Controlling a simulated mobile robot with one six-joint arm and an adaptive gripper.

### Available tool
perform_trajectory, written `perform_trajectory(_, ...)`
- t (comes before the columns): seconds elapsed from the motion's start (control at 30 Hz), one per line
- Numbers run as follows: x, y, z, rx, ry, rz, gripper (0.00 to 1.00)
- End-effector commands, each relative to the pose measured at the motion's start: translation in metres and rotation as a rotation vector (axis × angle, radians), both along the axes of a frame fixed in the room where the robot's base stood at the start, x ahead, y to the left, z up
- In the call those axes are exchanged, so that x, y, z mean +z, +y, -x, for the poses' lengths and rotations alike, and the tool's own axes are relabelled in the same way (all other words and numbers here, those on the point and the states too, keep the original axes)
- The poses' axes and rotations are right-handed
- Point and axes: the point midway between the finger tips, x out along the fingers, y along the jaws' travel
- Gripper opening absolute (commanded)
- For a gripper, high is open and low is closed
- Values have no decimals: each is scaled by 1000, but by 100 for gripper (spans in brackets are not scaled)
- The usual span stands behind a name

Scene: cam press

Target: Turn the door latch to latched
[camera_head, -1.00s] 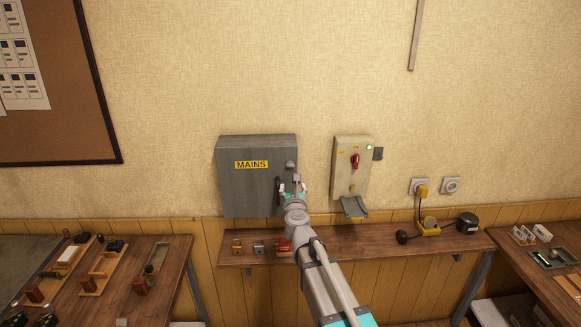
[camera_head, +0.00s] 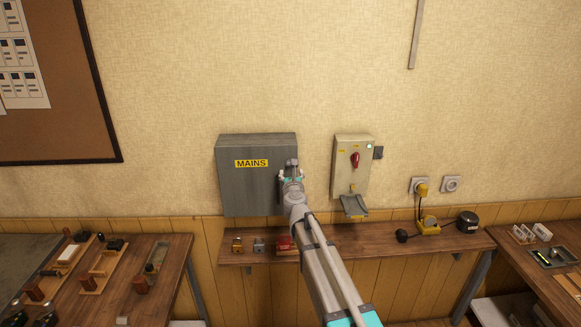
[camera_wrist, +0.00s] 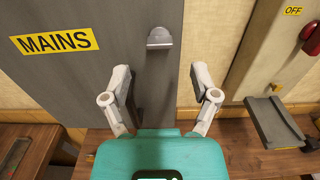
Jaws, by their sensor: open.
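The grey MAINS cabinet (camera_head: 232,190) hangs on the wall, with its yellow label at the upper part of the door. The door latch, a small grey knob (camera_wrist: 160,38), sits near the door's right edge. In the head view the latch (camera_head: 292,162) shows just above my gripper (camera_head: 290,177). In the wrist view my gripper (camera_wrist: 162,80) is open and empty. Its two fingers are spread, with the latch ahead between their lines and apart from them. The lower right of the door is partly hidden by my arm.
A beige switch box (camera_head: 346,150) with a red knob (camera_head: 355,160) and a grey tray-like flap (camera_head: 353,206) is close to the right. A narrow shelf (camera_head: 350,242) below holds small padlocks and a red block.

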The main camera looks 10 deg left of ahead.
Motion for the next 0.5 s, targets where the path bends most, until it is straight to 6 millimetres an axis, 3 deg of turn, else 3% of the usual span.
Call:
perform_trajectory(0.03,0,3,-12,0,0,0,77)
perform_trajectory(0.2,0,8,-34,0,0,0,77)
perform_trajectory(0.5,0,12,-53,0,0,0,77)
